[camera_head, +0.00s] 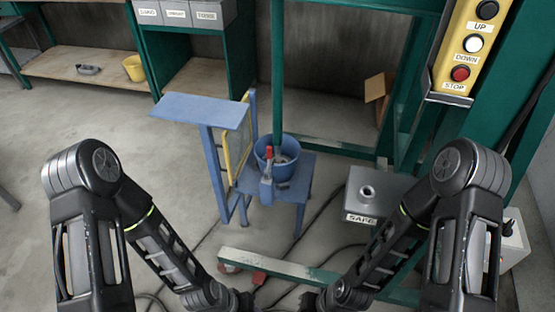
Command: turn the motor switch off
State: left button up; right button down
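No part in view is labelled as the motor switch. A white box (515,248) stands at the right, partly hidden behind my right arm, with a small dark knob or switch (507,228) on top; its setting is too small to tell. A yellow control panel (480,30) at the upper right has a black UP button, a white DOWN button and a red STOP button (460,74). Both my arms reach down to the bottom middle of the head view. Their grippers are beyond the bottom edge, so I cannot see them.
A blue stand (292,192) holds a blue bucket (263,158) with a red-handled tool beside a yellow-framed guard. A grey box (372,192) labelled SAFE sits on the floor. A green frame base (290,266) and dark cables cross the floor. Shelves line the back; open floor lies left.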

aim_at(508, 231)
jog(key=k+z, duration=0.1)
jog(key=z, duration=0.25)
jog(key=k+z, duration=0.1)
jog(key=z, duration=0.55)
jog(key=k+l, duration=0.05)
